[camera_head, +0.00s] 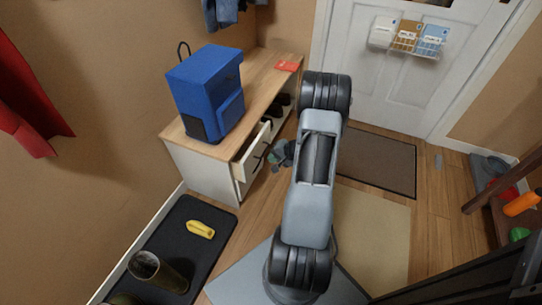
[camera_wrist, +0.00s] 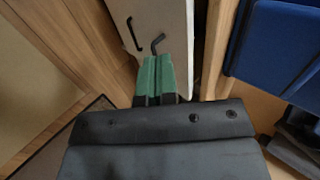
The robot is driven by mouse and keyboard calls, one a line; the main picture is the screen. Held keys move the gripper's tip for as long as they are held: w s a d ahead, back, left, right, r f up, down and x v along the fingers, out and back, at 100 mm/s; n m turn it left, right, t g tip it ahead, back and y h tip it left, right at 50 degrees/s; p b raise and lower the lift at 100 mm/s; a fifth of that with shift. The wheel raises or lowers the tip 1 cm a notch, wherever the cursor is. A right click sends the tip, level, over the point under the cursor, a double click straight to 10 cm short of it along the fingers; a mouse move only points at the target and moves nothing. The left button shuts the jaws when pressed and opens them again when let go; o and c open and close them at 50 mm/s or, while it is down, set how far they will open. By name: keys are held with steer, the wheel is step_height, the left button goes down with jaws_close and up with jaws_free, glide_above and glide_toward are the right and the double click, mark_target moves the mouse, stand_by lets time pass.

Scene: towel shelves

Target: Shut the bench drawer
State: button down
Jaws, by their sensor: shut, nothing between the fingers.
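The bench drawer (camera_head: 251,151) stands partly open from the light wooden bench (camera_head: 262,75), below the blue backpack. Its pale front and dark handle face right and towards the floor in the head view. My gripper (camera_head: 283,153) is low beside the drawer front, partly hidden by my arm. In the wrist view, my gripper's green fingertips (camera_wrist: 153,72) are together and empty. They overlap a white panel (camera_wrist: 172,22) with dark handle pieces. I cannot tell whether they touch it.
The blue backpack (camera_head: 207,88) stands on the bench top, with a red item (camera_head: 287,66) farther back. Dark shoes sit in the bench's open part. A black boot tray (camera_head: 172,240) lies at lower left. A brown doormat (camera_head: 375,160) lies before the white door.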

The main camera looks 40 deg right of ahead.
mark_target(246, 156)
steer(key=shift+w+a+f+b, duration=0.35)
steer(key=shift+w+a+f, duration=0.45)
steer(key=shift+w, duration=0.55)
steer(key=shift+w+a+f+b, duration=0.35)
steer(key=shift+w+a+f, duration=0.35)
steer(key=shift+w, duration=0.6)
steer(key=shift+w+a+f+b, duration=0.35)
steer(key=shift+w+a+f, duration=0.45)
steer(key=shift+w, duration=0.55)
steer(key=shift+d, duration=0.1)
steer(key=shift+w+a+f+b, duration=0.3)
steer(key=shift+w+a+b, duration=0.2)
steer(key=shift+w+b, duration=0.45)
steer(key=shift+w+a+r, duration=0.2)
steer(key=shift+w+r, duration=0.05)
